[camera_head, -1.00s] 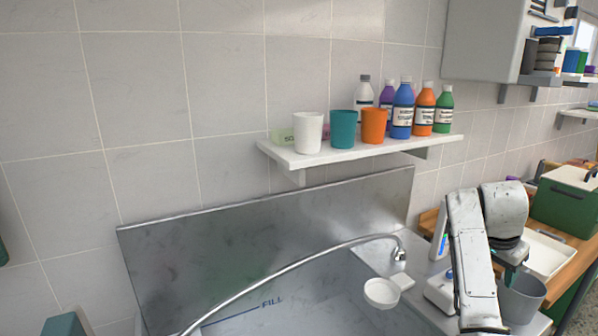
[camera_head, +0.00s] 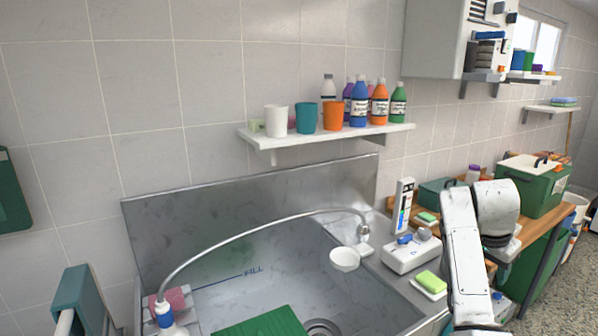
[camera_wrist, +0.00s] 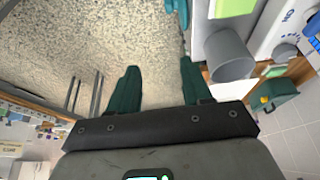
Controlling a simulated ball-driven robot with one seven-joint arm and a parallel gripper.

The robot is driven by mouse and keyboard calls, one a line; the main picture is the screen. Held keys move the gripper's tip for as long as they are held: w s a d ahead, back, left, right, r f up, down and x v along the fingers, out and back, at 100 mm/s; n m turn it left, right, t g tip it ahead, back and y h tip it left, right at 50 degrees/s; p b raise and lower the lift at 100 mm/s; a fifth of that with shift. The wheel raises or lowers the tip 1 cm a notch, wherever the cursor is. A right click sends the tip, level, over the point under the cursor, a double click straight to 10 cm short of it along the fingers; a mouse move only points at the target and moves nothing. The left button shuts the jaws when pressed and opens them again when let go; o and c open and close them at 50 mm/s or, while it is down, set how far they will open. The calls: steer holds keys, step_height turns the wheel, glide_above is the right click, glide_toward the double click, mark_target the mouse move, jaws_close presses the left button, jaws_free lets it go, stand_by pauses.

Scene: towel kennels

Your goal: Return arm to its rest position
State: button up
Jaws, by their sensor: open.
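My arm (camera_head: 462,255) stands bent at the lower right of the head view. My gripper (camera_wrist: 160,82) shows in the wrist view with its two dark green fingers well apart. Nothing lies between them; only speckled floor (camera_wrist: 120,35) shows beyond. In the head view the fingers are mostly hidden behind my arm.
A green case (camera_head: 530,188) stands behind. A grey bucket (camera_wrist: 229,55) is near the gripper.

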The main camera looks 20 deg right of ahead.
steer(key=s+a+f+n+y, duration=0.1)
steer(key=s+a+f+n, duration=0.3)
steer(key=a+f, duration=0.6)
steer(key=s+a+f+n+y, duration=0.1)
steer(key=s+a+f+n, duration=0.25)
steer(key=a+f, duration=0.6)
steer(key=s+a+f+n+y, duration=0.2)
steer(key=s+a+f+n, duration=0.2)
steer(key=s+a+n, duration=0.5)
steer(key=s+a, duration=0.7)
steer(key=s, duration=0.1)
steer(key=shift+s+f+t, duration=0.15)
steer(key=shift+s+t, duration=0.15)
